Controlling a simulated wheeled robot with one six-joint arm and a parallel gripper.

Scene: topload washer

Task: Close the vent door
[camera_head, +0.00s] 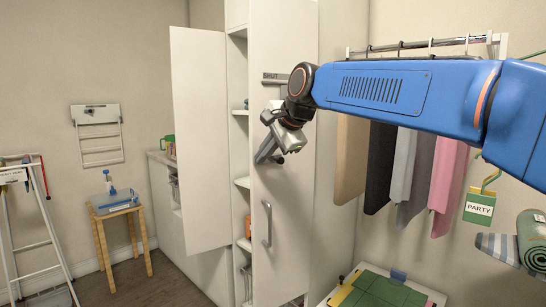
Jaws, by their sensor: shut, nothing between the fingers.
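No part is plainly marked as a vent door. The left tall white door (201,140) stands swung open to the left.
Open shelves (241,150) show between the two white doors. A grey handle (267,223) is on the right panel below my gripper. Clothes (405,165) hang from a rail on the right. A stool (118,215) and stepladder (30,220) stand left, with clear floor between the stool and the cabinet.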

